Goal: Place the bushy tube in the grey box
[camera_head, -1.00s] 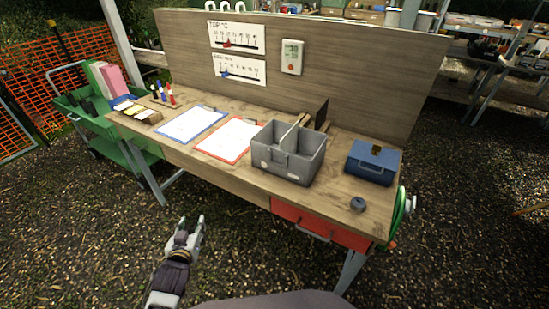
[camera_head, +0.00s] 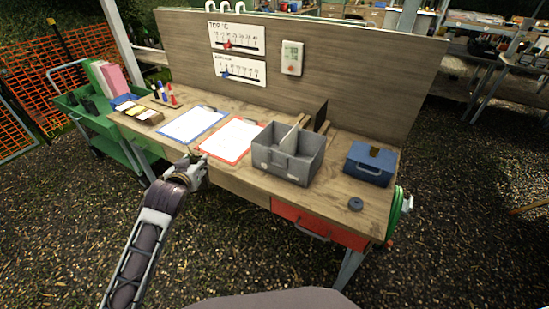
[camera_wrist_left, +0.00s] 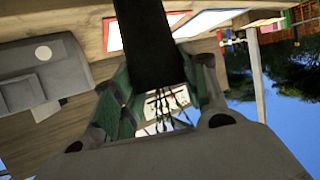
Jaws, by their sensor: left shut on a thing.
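My left gripper (camera_head: 199,163) is in front of the bench's front edge, left of the grey box. In the left wrist view its green-lined fingers (camera_wrist_left: 160,100) are shut on a dark, straight-sided tube (camera_wrist_left: 150,40), which I take for the bushy tube. Thin dark strands show between the fingers; bushy leaves cannot be made out. The tube is not clear in the head view. The grey box (camera_head: 288,166) stands on the bench with a divider and open compartments. It also shows at the left of the left wrist view (camera_wrist_left: 45,75). My right gripper is not in view.
Clipboards with a blue rim (camera_head: 193,125) and a red rim (camera_head: 228,139) lie left of the box. A tall board (camera_head: 360,70) backs the bench (camera_head: 240,182).

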